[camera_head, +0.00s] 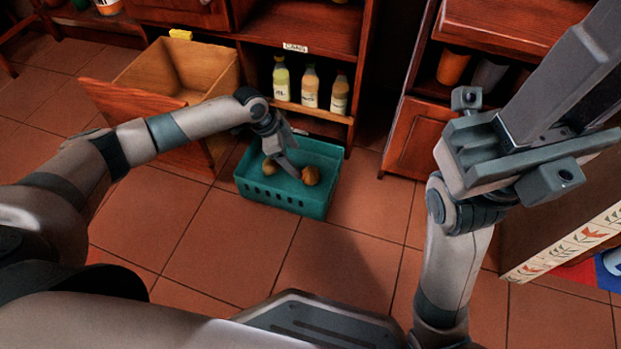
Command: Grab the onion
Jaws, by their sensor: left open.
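A green crate (283,196) stands on the floor in front of the shelf. Two round brown onion-like things lie in it, a left onion (271,167) and a right onion (310,175). My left gripper (284,163) reaches down into the crate, open, with its fingers between and close to these two. I cannot tell whether a finger touches either one. The gripper hides part of the crate's inside. My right gripper (560,110) is large and close to the camera at the upper right, away from the crate; its finger gap is unclear.
An open wooden drawer (180,75) juts out left of the crate. Several bottles (310,87) stand on the shelf behind it. A cabinet with an orange cup (453,67) is at the right. The tiled floor before the crate is clear.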

